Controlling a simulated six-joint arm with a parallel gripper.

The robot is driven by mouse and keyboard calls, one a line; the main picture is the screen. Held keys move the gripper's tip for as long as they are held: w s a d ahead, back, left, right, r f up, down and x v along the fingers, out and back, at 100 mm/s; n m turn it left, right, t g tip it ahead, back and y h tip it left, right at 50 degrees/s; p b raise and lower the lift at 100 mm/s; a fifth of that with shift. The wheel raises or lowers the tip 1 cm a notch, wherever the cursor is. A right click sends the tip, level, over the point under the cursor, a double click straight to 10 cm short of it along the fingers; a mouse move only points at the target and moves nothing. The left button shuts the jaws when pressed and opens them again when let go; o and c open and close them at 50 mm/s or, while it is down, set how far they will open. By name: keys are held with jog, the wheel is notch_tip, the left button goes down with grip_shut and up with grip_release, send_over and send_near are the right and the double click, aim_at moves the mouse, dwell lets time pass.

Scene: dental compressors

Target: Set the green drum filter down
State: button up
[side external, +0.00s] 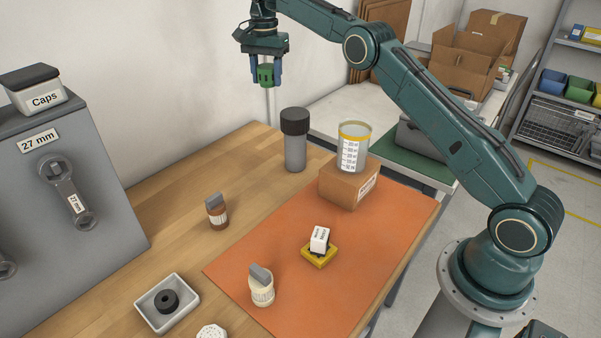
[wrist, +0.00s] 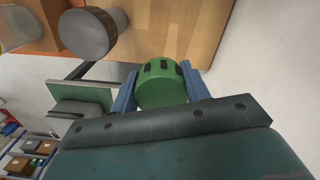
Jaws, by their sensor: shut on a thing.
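The green drum filter (side external: 265,76) is a small green cylinder with dark slots around its side. My gripper (side external: 266,74) is shut on it and holds it high in the air, above and behind the far edge of the wooden table. In the wrist view the green drum filter (wrist: 162,82) sits between the two blue fingers of my gripper (wrist: 160,86), with its slotted side showing. Nothing touches it from below.
A grey cylinder with a black cap (side external: 295,140) stands at the table's far end. A clear beaker (side external: 353,147) stands on a cardboard box (side external: 347,187). The orange mat (side external: 385,225) holds a yellow block (side external: 319,255) and cream bottle (side external: 262,287). Bare wood (side external: 165,235) lies left.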

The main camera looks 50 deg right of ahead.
jog(key=shift+a, duration=0.15)
jog(key=shift+s+a+r, duration=0.1)
jog(key=shift+a+r, duration=0.05)
jog(key=shift+a, duration=0.4)
jog(key=s+a, duration=0.4)
jog(key=a, duration=0.4)
send_over(257, 197)
notch_tip(257, 197, down, 16)
jog(key=shift+r, duration=0.15)
dwell(0.3)
jog(key=shift+f, duration=2.15)
